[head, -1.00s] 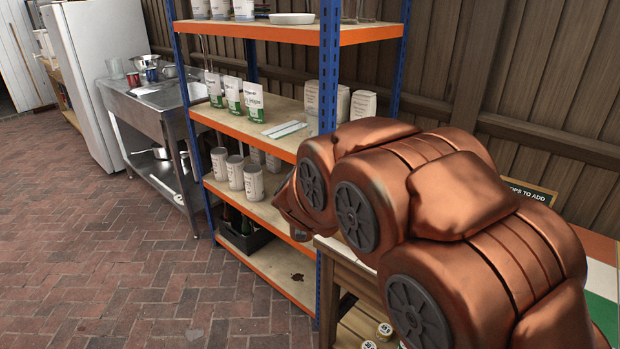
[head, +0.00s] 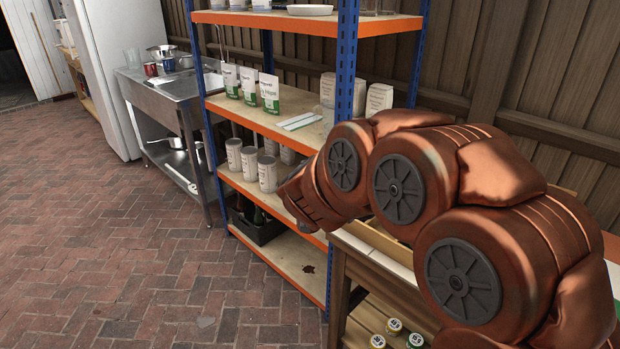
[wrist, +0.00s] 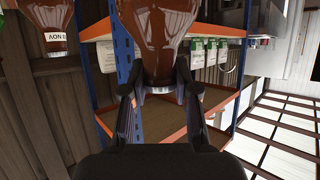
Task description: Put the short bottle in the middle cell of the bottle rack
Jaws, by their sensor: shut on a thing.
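My gripper (wrist: 160,95) shows in the wrist view, its two dark fingers closed around the narrow end of a brown glass bottle (wrist: 160,35). A pale ring shows at that end. The bottle's wide part runs out of the top of the frame, so I cannot judge its height. In the head view my arm hides the gripper and the held bottle. A black crate (head: 262,238) with dark bottles (head: 258,214) stands on the low shelf. I cannot tell whether it is the bottle rack, and no cells are clear.
A blue and orange shelf unit (head: 344,120) stands close to my arm. A wooden table (head: 345,275) with small jars (head: 394,326) below is at right. Another labelled brown bottle (wrist: 40,18) shows in the wrist view. The brick floor (head: 110,250) at left is clear.

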